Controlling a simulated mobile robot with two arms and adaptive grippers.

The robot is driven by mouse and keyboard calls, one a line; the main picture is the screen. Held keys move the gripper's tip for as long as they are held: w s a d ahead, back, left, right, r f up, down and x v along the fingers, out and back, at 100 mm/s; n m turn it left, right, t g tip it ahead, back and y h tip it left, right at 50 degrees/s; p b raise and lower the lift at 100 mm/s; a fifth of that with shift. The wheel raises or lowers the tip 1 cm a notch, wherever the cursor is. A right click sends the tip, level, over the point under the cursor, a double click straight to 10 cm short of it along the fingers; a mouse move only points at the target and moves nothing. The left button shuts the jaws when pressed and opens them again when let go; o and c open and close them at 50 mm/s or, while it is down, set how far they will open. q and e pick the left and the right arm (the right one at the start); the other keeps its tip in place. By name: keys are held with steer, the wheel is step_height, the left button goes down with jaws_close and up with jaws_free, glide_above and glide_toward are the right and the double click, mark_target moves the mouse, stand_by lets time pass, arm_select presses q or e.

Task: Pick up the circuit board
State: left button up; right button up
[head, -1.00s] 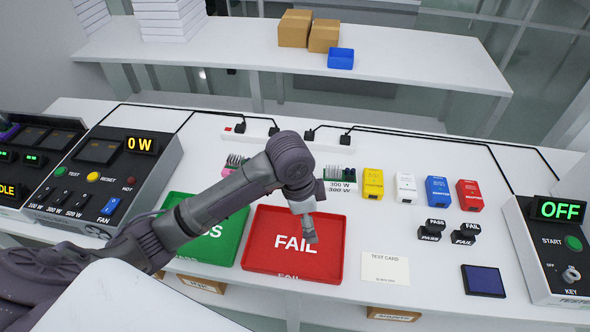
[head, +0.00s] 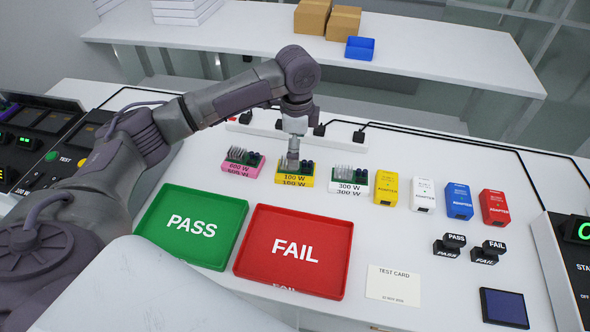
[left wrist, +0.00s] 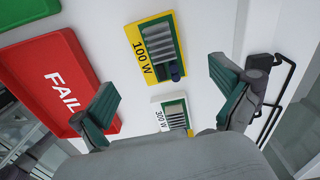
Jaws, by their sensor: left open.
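Three circuit boards stand in a row behind the trays. The 600 W board (head: 243,161) has a pink base, the 100 W board (head: 295,176) a yellow base, and the 300 W board (head: 349,181) a white base. My left gripper (head: 292,163) is above the 100 W board and partly hides it. In the left wrist view my left gripper (left wrist: 167,100) is open and empty. The 100 W board (left wrist: 156,50) lies ahead of the fingers there, and the 300 W board (left wrist: 175,115) shows between them. My right gripper is not in view.
A green PASS tray (head: 154,240) and a red FAIL tray (head: 246,271) lie in front of the boards. Adapters, including a yellow one (head: 386,190), stand to the right. A power strip (head: 345,133) with cables runs behind. A test card (head: 393,284) lies front right.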

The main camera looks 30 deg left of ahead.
arm_select(q)
steer(key=f, duration=0.6)
steer(key=shift+s+a+f, duration=0.2)
steer(key=shift+c, duration=0.2)
steer(key=c, duration=1.3)
